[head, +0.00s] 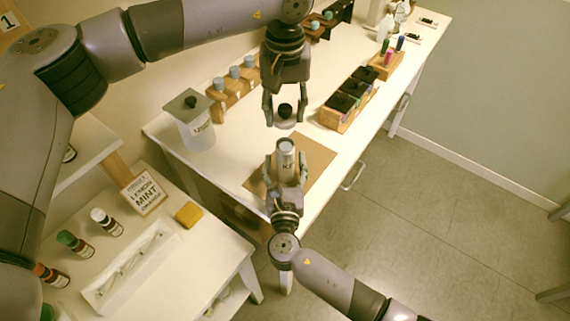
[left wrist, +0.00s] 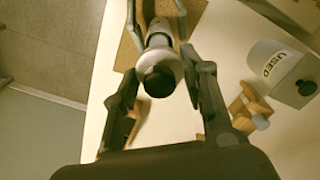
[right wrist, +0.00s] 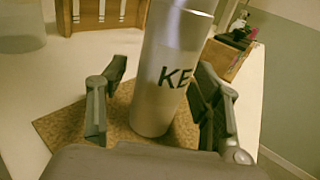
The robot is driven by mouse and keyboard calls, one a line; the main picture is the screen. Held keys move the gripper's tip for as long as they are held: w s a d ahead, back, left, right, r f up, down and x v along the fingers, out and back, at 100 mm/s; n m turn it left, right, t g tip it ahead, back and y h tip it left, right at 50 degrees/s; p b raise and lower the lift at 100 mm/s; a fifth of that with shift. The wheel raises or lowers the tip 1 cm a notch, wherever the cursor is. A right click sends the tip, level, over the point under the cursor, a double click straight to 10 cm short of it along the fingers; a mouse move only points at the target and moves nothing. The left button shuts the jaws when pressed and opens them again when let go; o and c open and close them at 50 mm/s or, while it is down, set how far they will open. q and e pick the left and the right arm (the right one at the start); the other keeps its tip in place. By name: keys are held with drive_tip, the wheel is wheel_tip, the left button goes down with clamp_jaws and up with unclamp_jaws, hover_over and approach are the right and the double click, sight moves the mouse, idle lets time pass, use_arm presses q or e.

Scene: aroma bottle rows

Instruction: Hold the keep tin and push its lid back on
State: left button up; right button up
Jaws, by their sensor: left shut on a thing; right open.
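The keep tin (head: 286,160), a tall silver cylinder with dark lettering, stands upright on a cork mat (head: 318,158). In the right wrist view the tin (right wrist: 168,65) shows "KE", with its top out of frame. My right gripper (head: 287,168) is open, with one finger on each side of the tin. My left gripper (head: 285,116) is shut on the lid (head: 285,124), a pale disc with a black knob, and holds it above the tin, apart from it in the head view. In the left wrist view the lid (left wrist: 160,72) hides most of the tin's top.
A "used" jar (head: 197,130) and a wooden rack of bottles (head: 236,88) stand left of the mat. A wooden box of dark-topped bottles (head: 347,100) stands to the right. A lower table with a white tray (head: 130,270) and a yellow block (head: 188,215) is front left.

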drive_tip(key=shift+c, duration=0.5)
clamp_jaws()
idle(0.4)
